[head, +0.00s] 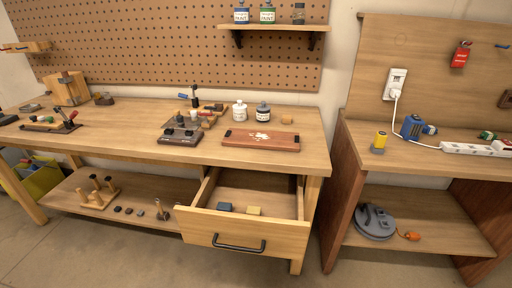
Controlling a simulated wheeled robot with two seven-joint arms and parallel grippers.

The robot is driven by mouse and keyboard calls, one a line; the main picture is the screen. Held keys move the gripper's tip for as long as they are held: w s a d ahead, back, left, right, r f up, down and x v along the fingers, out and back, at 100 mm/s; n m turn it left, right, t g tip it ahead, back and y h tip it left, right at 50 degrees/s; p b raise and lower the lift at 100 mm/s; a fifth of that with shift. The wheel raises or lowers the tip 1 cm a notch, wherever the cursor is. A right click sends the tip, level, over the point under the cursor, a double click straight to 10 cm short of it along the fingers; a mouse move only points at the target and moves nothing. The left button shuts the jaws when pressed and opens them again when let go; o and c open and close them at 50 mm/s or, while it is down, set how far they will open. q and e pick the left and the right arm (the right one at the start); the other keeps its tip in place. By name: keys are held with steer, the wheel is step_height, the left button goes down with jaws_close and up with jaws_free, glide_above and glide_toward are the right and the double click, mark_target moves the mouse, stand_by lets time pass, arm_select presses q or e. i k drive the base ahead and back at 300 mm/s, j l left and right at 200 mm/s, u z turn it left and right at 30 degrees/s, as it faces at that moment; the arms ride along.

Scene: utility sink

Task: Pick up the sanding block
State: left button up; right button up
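One is a dark blue-grey block (225,207), left of the middle. Neither of my grippers is in view, and nothing touches the blocks.
The workbench (318,150) carries a reddish-brown board (260,140), a dark tool base (181,136) and two bottles. The drawer front juts out with a black handle (239,246). A second bench (430,158) stands at right. The floor in front is clear.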

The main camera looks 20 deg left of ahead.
mark_target(222, 206)
steer(key=i+j+z, duration=0.25)
steer(key=j, duration=0.45)
steer(key=j+z, duration=0.25)
steer(key=j, duration=0.4)
steer(key=j+z, duration=0.25)
steer(key=j, duration=0.5)
steer(key=k+j+z, duration=0.1)
steer(key=j+z, duration=0.2)
steer(key=j, duration=0.4)
steer(key=k+j+z, duration=0.1)
steer(key=j+z, duration=0.15)
steer(key=j, duration=0.45)
